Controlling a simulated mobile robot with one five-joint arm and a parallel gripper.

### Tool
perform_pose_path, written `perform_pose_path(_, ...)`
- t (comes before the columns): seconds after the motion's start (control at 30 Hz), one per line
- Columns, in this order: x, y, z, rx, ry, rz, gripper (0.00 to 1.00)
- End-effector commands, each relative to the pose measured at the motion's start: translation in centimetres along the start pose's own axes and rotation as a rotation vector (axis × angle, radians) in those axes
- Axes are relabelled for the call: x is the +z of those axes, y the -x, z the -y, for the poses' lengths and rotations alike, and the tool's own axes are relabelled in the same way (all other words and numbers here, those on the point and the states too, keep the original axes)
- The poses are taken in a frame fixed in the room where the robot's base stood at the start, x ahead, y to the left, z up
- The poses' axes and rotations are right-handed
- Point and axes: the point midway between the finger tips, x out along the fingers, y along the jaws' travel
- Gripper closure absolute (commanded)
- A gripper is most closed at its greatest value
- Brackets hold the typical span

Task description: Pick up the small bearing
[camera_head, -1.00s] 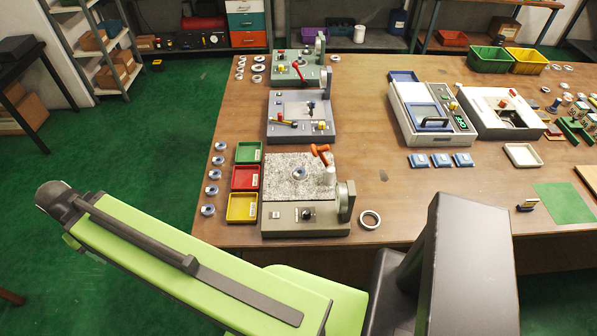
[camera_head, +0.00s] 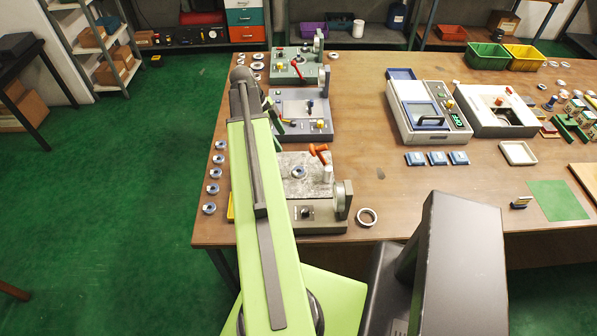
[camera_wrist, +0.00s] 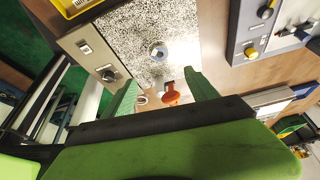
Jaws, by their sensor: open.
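A small bearing ring (camera_head: 299,172) lies on the speckled granite plate (camera_head: 290,187) of the nearest test station. It also shows in the wrist view (camera_wrist: 157,51), lying flat with nothing touching it. My gripper (camera_wrist: 160,77) is open and empty in the wrist view, its two green fingers spread apart, with the ring in the picture beyond the gap between them. In the head view my gripper (camera_head: 274,116) is partly hidden by my arm, over the left side of the table. Several similar small rings (camera_head: 213,188) stand in a row along the table's left edge.
An orange-handled lever (camera_head: 319,151) and a post (camera_head: 328,174) rise beside the granite plate. A larger ring (camera_head: 367,217) lies on the table to the right. A purple-grey station (camera_head: 300,128) stands behind.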

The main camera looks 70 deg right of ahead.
Motion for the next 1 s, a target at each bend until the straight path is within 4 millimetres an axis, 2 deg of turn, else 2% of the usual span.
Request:
perform_pose_path(0.03,0.3,-1.3,0.0,0.0,0.0,0.0,0.33)
perform_pose_path(0.2,0.5,-5.1,-0.1,0.001,-0.001,0.001,0.33)
perform_pose_path(0.5,0.5,-11.2,0.0,0.0,0.001,0.001,0.33)
perform_pose_path(0.77,0.2,-11.8,0.0,0.0,0.003,0.001,0.33)
perform_pose_path(0.87,0.4,-13.0,0.0,0.0,0.002,0.001,0.33)
perform_pose_path(1.0,0.8,-15.6,0.1,0.0,0.001,0.001,0.33)
